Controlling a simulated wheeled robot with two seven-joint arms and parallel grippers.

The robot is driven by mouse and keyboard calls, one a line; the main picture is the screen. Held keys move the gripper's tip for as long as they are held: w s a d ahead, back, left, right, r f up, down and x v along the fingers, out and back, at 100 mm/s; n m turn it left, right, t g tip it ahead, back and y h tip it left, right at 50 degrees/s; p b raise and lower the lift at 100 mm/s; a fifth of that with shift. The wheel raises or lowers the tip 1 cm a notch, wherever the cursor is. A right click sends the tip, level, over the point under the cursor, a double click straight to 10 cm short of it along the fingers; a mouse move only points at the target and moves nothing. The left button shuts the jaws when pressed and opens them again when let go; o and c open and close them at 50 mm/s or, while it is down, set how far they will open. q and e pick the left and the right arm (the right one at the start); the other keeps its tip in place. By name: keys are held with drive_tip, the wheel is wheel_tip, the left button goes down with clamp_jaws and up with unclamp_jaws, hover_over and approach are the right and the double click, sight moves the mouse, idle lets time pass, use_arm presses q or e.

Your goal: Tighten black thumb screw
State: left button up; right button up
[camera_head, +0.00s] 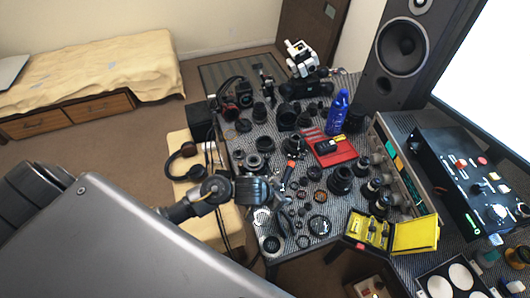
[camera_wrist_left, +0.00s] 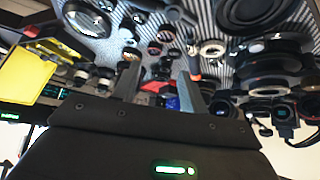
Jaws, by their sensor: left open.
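My left gripper (camera_head: 278,192) is over the near left part of the work table, above small ring and lens parts. In the left wrist view, its two fingers (camera_wrist_left: 160,85) stand apart with nothing held between them. I cannot pick out the black thumb screw among the many small dark parts. Dark rings and lens pieces (camera_wrist_left: 165,36) lie beyond the fingertips in the left wrist view. An orange-handled tool (camera_wrist_left: 194,66) lies near one finger and also shows in the head view (camera_head: 290,166). My right gripper is not in view.
A red mat (camera_head: 341,155), a blue bottle (camera_head: 337,113) and a yellow case (camera_head: 414,237) stand on the crowded table. A black control box (camera_head: 455,165) and a speaker (camera_head: 398,50) are at the right. Headphones (camera_head: 184,150) lie left of the table.

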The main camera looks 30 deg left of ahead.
use_arm(q)
drive_tip(key=w+a+r, duration=0.2)
drive_tip(key=w+r, duration=0.2)
drive_tip(key=w, duration=0.2)
drive_tip(key=n+g+y+p, duration=0.1)
drive_tip(key=g+y+p, duration=0.1)
drive_tip(key=g, duration=0.1)
approach(266, 156)
drive_tip(key=b+x, duration=0.1)
drive_tip(key=x, duration=0.7)
drive_tip(key=shift+d, duration=0.1)
drive_tip(key=shift+s, duration=0.1)
clamp_jaws()
drive_tip(key=shift+t, duration=0.3)
